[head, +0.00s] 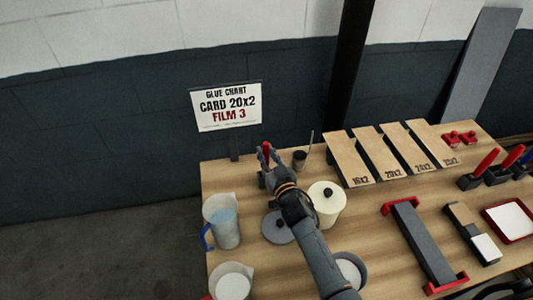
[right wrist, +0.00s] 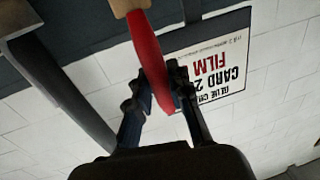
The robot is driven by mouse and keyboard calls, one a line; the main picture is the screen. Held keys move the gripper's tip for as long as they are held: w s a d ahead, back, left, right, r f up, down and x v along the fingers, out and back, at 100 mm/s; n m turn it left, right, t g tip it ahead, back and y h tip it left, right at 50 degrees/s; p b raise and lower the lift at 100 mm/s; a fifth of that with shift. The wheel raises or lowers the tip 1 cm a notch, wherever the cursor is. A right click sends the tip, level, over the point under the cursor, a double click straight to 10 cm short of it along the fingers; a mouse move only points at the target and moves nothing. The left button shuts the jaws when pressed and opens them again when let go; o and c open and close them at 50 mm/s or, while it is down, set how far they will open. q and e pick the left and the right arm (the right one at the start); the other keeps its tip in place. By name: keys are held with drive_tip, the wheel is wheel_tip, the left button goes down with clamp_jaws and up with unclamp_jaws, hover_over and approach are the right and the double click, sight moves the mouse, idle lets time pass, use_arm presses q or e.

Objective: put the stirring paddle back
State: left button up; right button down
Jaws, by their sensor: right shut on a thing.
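My right gripper (head: 268,172) is at the back left of the bench, in front of the sign. It is shut on the red handle of the stirring paddle (head: 266,148). In the right wrist view the red handle (right wrist: 150,62) passes between the fingers (right wrist: 155,90), with a tan part at its upper end. The rest of the paddle is out of that view or hidden. A small dark cup (head: 299,161) stands just right of the gripper, with a thin grey rod (head: 310,143) beside or in it; I cannot tell which. My left gripper is not in view.
A cream lidded pot (head: 332,212), a grey disc (head: 277,230) and a round dish (head: 349,272) flank my right arm. A blue-handled jug (head: 226,232) and another jug (head: 233,284) stand left. Labelled boards (head: 350,160) lie right. The sign (head: 228,108) rises behind.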

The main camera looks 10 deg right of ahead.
drive_tip(key=c, duration=1.2)
unclamp_jaws()
drive_tip(key=shift+f, duration=0.1)
drive_tip(key=shift+r, duration=0.2)
drive_tip(key=shift+s+d+f, duration=0.1)
drive_tip(key=shift+s, duration=0.2)
drive_tip(key=s, duration=0.3)
drive_tip(key=s+d+b, duration=0.1)
drive_tip(key=s, duration=0.7)
drive_tip(key=shift+s+d+b, duration=0.15)
drive_tip(key=shift+d+b, duration=0.15)
